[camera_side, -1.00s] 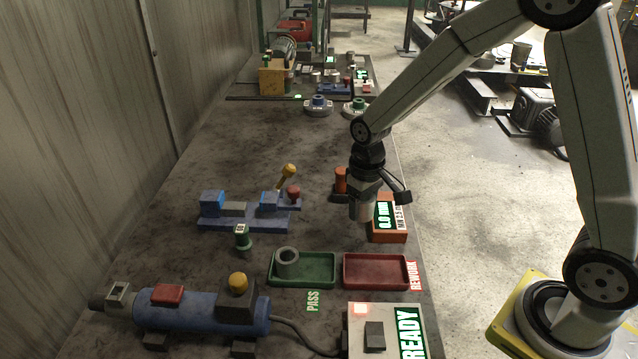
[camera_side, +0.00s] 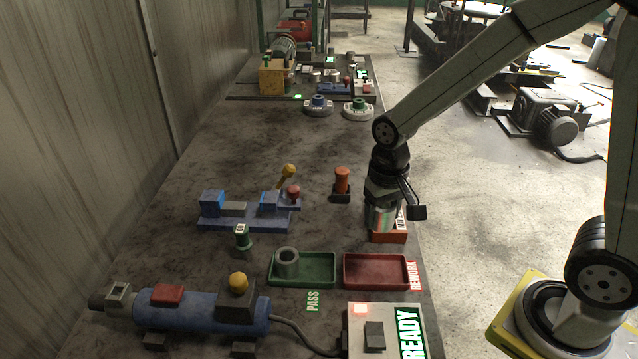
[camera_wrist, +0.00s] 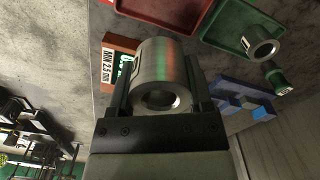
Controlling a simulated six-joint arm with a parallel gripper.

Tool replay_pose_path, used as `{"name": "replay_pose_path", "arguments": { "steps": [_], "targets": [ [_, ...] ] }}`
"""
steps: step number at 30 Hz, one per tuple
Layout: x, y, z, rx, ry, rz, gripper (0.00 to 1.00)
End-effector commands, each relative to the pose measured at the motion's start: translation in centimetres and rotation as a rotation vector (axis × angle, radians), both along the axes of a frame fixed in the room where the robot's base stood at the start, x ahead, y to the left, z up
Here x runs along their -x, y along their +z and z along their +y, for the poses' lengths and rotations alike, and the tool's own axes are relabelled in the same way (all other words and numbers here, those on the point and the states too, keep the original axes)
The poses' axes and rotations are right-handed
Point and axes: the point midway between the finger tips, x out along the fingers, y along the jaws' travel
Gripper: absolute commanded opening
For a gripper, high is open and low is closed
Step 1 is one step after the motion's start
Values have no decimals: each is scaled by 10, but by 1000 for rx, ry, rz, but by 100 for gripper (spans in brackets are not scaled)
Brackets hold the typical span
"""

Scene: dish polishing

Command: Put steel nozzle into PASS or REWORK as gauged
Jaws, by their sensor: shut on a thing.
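My gripper (camera_side: 382,212) is shut on a steel nozzle (camera_wrist: 162,75), a grey hollow cylinder with red and green tints on its side. In the side view the nozzle (camera_side: 381,220) is over or just in front of the orange gauge (camera_side: 388,238) and hides most of its display; I cannot tell if they touch. The wrist view shows the gauge (camera_wrist: 108,65) behind the nozzle, with "MIN 2.5" and part of a green readout. The green PASS tray (camera_side: 318,268) holds another grey ring-shaped nozzle (camera_side: 287,262). The red REWORK tray (camera_side: 376,271) is empty.
An orange cylinder (camera_side: 342,180) stands on a dark base left of my gripper. A blue polishing machine (camera_side: 200,312) and a READY box (camera_side: 385,332) are in front.

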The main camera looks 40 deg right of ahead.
Motion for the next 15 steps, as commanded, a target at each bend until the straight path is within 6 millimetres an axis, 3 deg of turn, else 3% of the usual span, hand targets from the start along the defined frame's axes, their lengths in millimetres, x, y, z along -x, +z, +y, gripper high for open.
{"name": "replay_pose_path", "arguments": {
  "steps": [15],
  "targets": [
    [-5, -2, 0, 0, -3, 0, 0]
  ]
}}
